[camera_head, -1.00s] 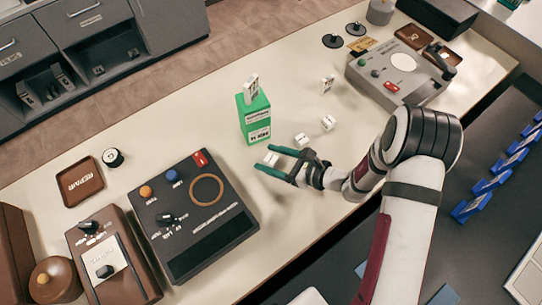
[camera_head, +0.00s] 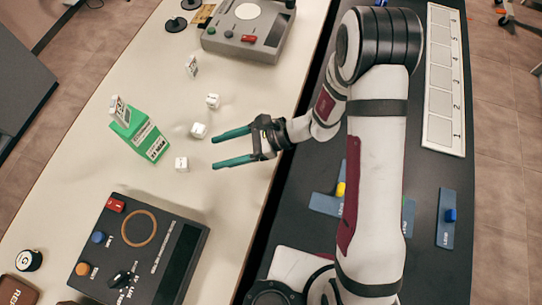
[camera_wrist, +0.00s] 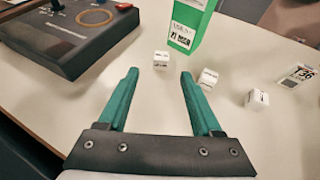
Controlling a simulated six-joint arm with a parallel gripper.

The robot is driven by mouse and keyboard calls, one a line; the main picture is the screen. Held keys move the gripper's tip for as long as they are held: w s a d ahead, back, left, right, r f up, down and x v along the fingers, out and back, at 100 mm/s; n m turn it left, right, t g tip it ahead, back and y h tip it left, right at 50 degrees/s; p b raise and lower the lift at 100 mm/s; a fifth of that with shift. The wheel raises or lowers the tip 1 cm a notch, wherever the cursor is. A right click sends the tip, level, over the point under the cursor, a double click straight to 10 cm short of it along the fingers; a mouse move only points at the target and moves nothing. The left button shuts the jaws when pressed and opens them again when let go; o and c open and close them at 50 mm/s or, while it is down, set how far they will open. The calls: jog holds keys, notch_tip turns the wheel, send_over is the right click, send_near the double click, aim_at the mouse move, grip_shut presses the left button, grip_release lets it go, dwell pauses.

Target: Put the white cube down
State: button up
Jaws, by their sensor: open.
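Three white cubes with dark print rest on the pale table. The nearest cube (camera_head: 181,164) lies just left of my fingertips in the head view. In the wrist view this cube (camera_wrist: 160,60) is straight ahead, just beyond the gap between my fingers. A second cube (camera_head: 198,130) and a third cube (camera_head: 213,101) lie farther along the table. My gripper (camera_head: 214,152), with two green fingers, is open and empty. It also shows in the wrist view (camera_wrist: 160,74), with nothing between its fingers.
Another tag (camera_head: 191,67) stands farther back. A dark control box (camera_head: 165,225) is at the front, and a grey device (camera_head: 225,45) at the back. Bare table surrounds the cubes.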

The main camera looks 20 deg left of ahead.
jog(key=s+d+r+n+h, duration=0.4)
jog(key=d+r+n, duration=0.1)
jog(key=d+r, duration=0.6)
jog(key=s+d+r+n+t+h, duration=0.1)
jog(key=s+d+t+h, duration=0.1)
jog(key=d, duration=0.5)
jog(key=s+d+r+n+t+h, duration=0.1)
jog(key=s+d+r+t+h, duration=0.1)
jog(key=d, duration=0.6)
jog(key=s+t+h, duration=0.1)
jog(key=h, duration=0.1)
jog(key=shift+s+r+n+h, duration=0.15)
jog(key=shift+r+n+h, duration=0.1)
jog(key=shift+n+h, duration=0.05)
